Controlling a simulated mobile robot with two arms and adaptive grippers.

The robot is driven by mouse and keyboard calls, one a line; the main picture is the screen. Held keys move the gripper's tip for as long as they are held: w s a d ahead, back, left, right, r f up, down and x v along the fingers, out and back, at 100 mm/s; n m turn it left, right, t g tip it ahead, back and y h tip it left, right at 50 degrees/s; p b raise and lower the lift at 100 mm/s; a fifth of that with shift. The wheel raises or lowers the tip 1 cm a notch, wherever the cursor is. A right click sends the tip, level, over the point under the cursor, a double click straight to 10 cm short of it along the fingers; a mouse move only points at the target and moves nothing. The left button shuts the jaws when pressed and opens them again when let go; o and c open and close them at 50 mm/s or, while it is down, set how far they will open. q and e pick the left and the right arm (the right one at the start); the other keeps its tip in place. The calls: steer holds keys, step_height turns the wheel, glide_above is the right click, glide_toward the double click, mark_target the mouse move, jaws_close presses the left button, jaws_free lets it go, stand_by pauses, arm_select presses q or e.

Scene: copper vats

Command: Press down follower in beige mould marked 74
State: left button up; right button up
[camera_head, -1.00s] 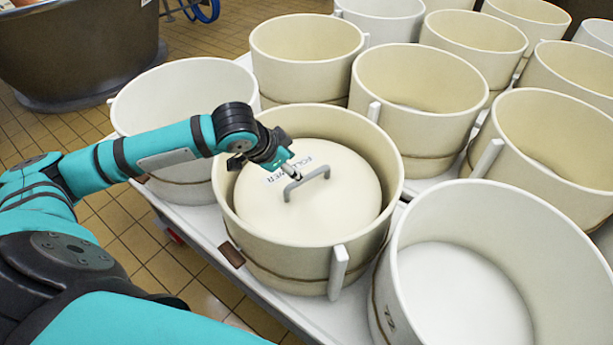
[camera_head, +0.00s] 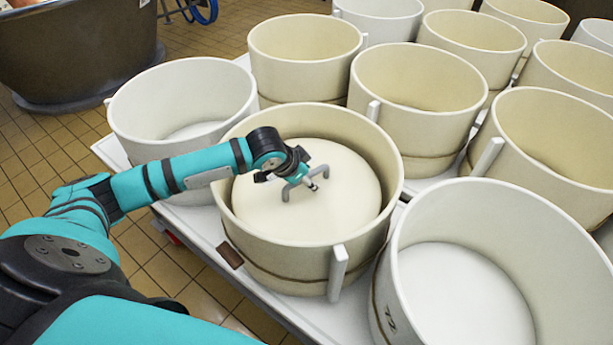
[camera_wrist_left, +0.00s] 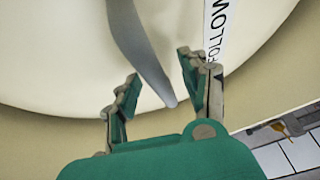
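The white follower disc (camera_head: 315,218) lies inside a beige mould (camera_head: 285,258) at the centre of the head view. No number shows on this mould's visible side. A grey bar handle (camera_head: 286,190) stands on the follower. My left gripper (camera_head: 305,182) is over the handle and hides part of it. In the left wrist view the handle (camera_wrist_left: 140,45) runs between the two spread fingers of the left gripper (camera_wrist_left: 160,68), with gaps beside it. Part of the follower's printed label (camera_wrist_left: 216,35) shows there. My right gripper is not in view.
Other beige moulds (camera_head: 418,85) and white ones (camera_head: 185,95) crowd the white table around it. A white mould (camera_head: 480,215) stands close at the lower right. Tiled floor (camera_head: 45,150) and a dark vat (camera_head: 75,45) are at the left.

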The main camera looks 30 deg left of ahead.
arm_select(q)
jaws_close()
steer(key=shift+s+f, duration=0.2)
steer(key=shift+f, duration=0.3)
stand_by(0.8)
steer(key=shift+f, duration=0.1)
steer(key=shift+w+r+p, duration=0.3)
steer(key=shift+p, duration=0.15)
stand_by(0.8)
steer(key=shift+p, duration=0.35)
stand_by(0.4)
steer(key=shift+f+p, duration=0.25)
steer(key=shift+p, duration=0.7)
stand_by(1.6)
